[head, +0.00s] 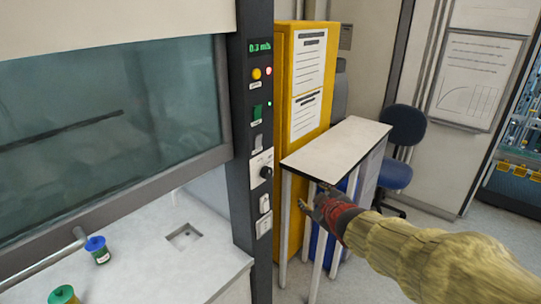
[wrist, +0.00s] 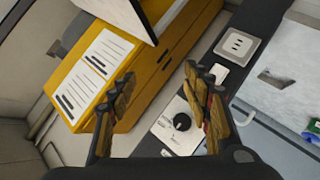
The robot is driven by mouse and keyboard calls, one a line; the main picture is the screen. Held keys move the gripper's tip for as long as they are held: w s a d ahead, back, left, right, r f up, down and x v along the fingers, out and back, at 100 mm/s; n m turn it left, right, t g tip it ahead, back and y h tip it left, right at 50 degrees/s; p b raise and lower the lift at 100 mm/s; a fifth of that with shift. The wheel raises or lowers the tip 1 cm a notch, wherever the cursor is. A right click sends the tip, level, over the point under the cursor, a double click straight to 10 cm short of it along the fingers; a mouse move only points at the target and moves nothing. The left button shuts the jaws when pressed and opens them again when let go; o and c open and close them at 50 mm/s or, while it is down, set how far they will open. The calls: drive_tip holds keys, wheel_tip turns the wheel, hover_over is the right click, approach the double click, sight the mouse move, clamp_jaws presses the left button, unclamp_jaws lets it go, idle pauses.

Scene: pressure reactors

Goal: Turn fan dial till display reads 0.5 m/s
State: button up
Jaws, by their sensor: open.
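The fan dial (head: 266,172) is a black knob on a white plate on the dark control post of the fume hood. The green display (head: 260,47) at the top of the post reads 0.3 m/s. My gripper (head: 306,206) is open and empty, to the right of the post and a little lower than the dial in the head view. In the wrist view the dial (wrist: 182,121) shows between the spread fingers of my gripper (wrist: 160,98), beyond the fingertips and apart from them.
A yellow cabinet (head: 305,88) and a narrow white-topped table (head: 340,140) stand right of the post. A blue chair (head: 395,172) is behind. Sockets (head: 264,215) sit below the dial. The hood sash (head: 110,110) is partly raised.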

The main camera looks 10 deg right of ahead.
drive_tip(key=w+a+r+n+t+y+p, duration=0.2)
drive_tip(key=w+n+y+p, duration=0.3)
drive_tip(key=w+n+p, duration=0.15)
drive_tip(key=n+y+p, duration=0.4)
drive_tip(key=y+p, duration=0.1)
drive_tip(key=y, duration=0.2)
approach(269, 174)
drive_tip(key=w, duration=0.2)
drive_tip(key=x, duration=0.7)
drive_tip(key=shift+a+f, duration=0.1)
drive_tip(key=shift+a, duration=0.5)
drive_tip(key=c, duration=1.1)
drive_tip(key=shift+c, duration=0.2)
